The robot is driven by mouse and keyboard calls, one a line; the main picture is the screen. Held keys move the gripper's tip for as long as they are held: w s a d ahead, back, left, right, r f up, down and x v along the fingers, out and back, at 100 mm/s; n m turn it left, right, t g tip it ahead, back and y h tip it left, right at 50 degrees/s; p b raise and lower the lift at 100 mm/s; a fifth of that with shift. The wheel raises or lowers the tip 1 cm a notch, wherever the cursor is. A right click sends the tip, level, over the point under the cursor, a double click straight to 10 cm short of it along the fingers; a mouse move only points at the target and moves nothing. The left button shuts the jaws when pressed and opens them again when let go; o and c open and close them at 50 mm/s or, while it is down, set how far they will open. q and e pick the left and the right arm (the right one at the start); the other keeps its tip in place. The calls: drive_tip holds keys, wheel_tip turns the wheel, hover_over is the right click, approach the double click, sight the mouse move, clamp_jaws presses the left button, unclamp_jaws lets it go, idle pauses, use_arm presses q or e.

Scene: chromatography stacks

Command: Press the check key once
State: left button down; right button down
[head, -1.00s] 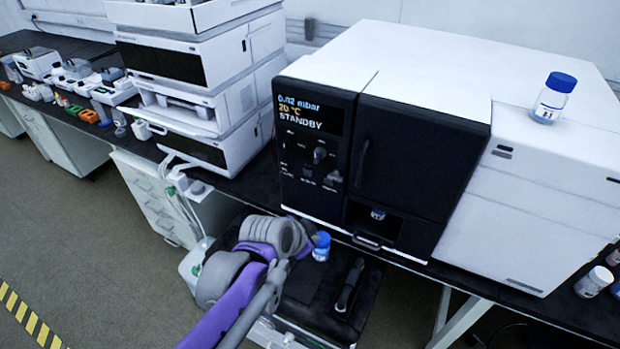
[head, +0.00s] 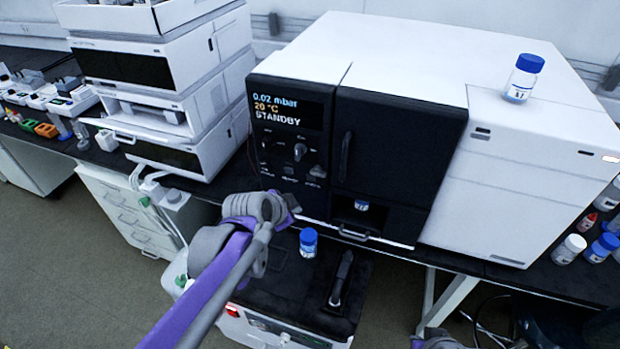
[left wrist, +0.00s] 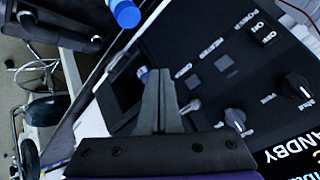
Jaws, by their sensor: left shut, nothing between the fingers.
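The black control panel (head: 288,150) on the front of the white instrument carries a screen (head: 287,112) reading 0.02 mbar, 20 °C, STANDBY. Below the screen are knobs and small keys; the panel is also close up in the left wrist view (left wrist: 215,85), turned on its side. There I see two dark square keys (left wrist: 223,62) (left wrist: 193,82), levers and a knob (left wrist: 296,87).
A blue-capped vial (head: 308,243) and a black handled tool (head: 340,281) rest on the dark top of a low unit below. Another blue-capped bottle (head: 522,79) stands on the instrument. A black door (head: 398,150) with a handle adjoins the panel. Stacked modules (head: 160,105) stand left.

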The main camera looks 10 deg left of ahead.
use_arm(q)
drive_tip(key=shift+w+d+b, duration=0.1)
drive_tip(key=shift+w+d, duration=0.15)
drive_tip(key=shift+w, duration=1.1)
drive_tip(key=shift+w+d+b, duration=0.1)
drive_tip(key=shift+w+d, duration=0.2)
drive_tip(key=shift+w, duration=1)
drive_tip(key=shift+w+d+b, duration=0.1)
drive_tip(key=shift+w+d, duration=0.15)
drive_tip(key=shift+w, duration=1.1)
drive_tip(key=shift+w, duration=0.1)
drive_tip(key=shift+w, duration=0.35)
drive_tip(key=shift+w+d, duration=0.15)
drive_tip(key=shift+w, duration=0.2)
drive_tip(key=shift+s, duration=0.1)
drive_tip(key=shift+s+a, duration=0.2)
drive_tip(key=shift+s, duration=0.5)
drive_tip(key=shift+s, duration=0.1)
drive_tip(key=shift+s+a+p, duration=0.15)
drive_tip(key=shift+s+a, duration=0.1)
drive_tip(key=shift+s, duration=0.95)
drive_tip(key=shift+s+a+p, duration=0.15)
drive_tip(key=shift+s+a, duration=0.05)
drive_tip(key=shift+s, duration=0.95)
